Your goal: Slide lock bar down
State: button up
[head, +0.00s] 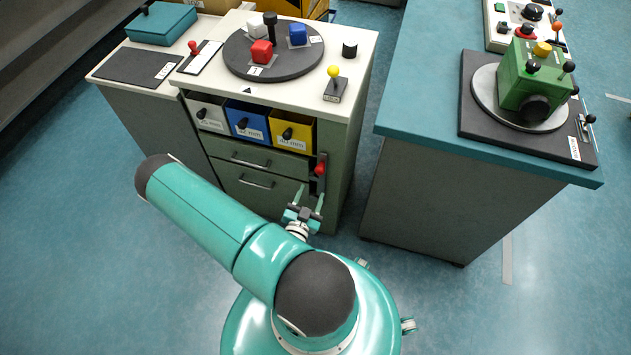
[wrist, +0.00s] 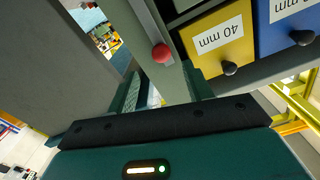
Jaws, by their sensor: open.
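The lock bar (head: 322,182) is a narrow upright strip on the cabinet's right front edge, with a red ball knob (head: 320,169) on it. In the wrist view the red knob (wrist: 161,53) sits on the grey bar (wrist: 148,18), just beyond the fingertips and roughly in line with the gap between them. My gripper (head: 311,199) is open and empty, just in front of the cabinet and below the knob. Its fingers show left and right in the wrist view (wrist: 163,88). I see no contact with the knob.
The yellow drawer (head: 292,131), marked 40 mm, and the blue drawer (head: 248,122) are close by. Two green drawers (head: 255,182) with handles lie below them. A round turntable (head: 275,72) with cubes stands on top. A teal-topped bench (head: 425,100) is to the right across a floor gap.

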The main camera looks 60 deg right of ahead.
jog(key=shift+s+a, duration=0.15)
jog(key=shift+a, duration=0.8)
jog(key=shift+s+a, duration=0.15)
jog(key=shift+a, duration=0.75)
